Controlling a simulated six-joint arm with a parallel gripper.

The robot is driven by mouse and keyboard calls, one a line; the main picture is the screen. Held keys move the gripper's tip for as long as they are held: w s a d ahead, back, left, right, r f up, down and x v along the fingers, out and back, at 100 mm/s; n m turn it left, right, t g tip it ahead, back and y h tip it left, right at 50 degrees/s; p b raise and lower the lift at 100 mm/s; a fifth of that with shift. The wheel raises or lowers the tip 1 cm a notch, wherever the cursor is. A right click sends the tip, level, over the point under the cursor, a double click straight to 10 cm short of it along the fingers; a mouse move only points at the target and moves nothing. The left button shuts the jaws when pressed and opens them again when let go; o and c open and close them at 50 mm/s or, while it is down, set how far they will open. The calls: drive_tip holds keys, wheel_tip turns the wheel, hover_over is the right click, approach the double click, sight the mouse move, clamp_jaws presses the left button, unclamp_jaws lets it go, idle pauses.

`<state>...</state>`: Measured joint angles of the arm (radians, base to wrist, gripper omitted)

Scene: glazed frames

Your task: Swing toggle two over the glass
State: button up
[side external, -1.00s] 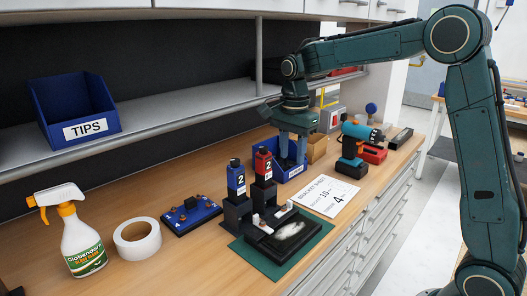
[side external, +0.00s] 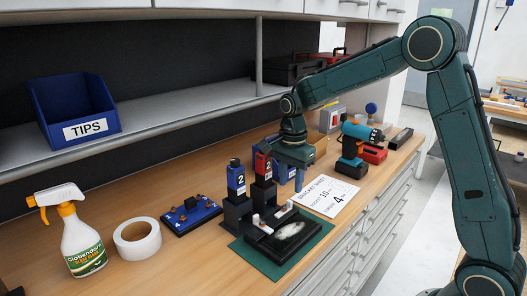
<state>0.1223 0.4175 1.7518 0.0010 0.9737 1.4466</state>
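I cannot read which is toggle two or tell how each is turned.
A blue block (side external: 236,177) and a red block (side external: 263,165), both marked 2, stand upright on black holders beside the frame. A blue tray (side external: 205,211) with small brown parts, a tape roll (side external: 137,241) and a spray bottle (side external: 82,240) are left. A paper sheet (side external: 325,196) and drill (side external: 356,140) are right.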

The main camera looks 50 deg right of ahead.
sight(290, 201)
drive_tip(key=shift+f, duration=2.8)
drive_tip(key=shift+c, duration=0.3)
clamp_jaws()
